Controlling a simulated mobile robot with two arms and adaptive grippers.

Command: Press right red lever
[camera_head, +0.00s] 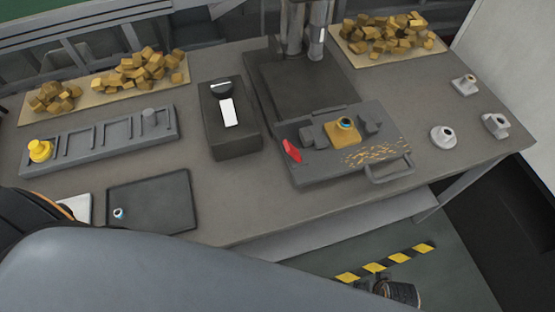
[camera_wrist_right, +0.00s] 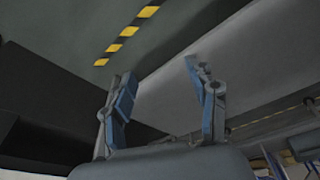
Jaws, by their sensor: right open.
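One red lever (camera_head: 292,151) shows in the head view, at the left front corner of a dark grey fixture plate (camera_head: 310,172) on the table. It leans to one side. My left gripper is not in view.
A black box (camera_head: 233,140) stands left of the fixture, and a dark tray (camera_head: 150,205) lies at the front left. Yellow blocks (camera_head: 145,68) lie piled at the back. Small grey fittings (camera_head: 443,136) stand at the right. A U-shaped handle (camera_head: 390,172) projects from the fixture's front.

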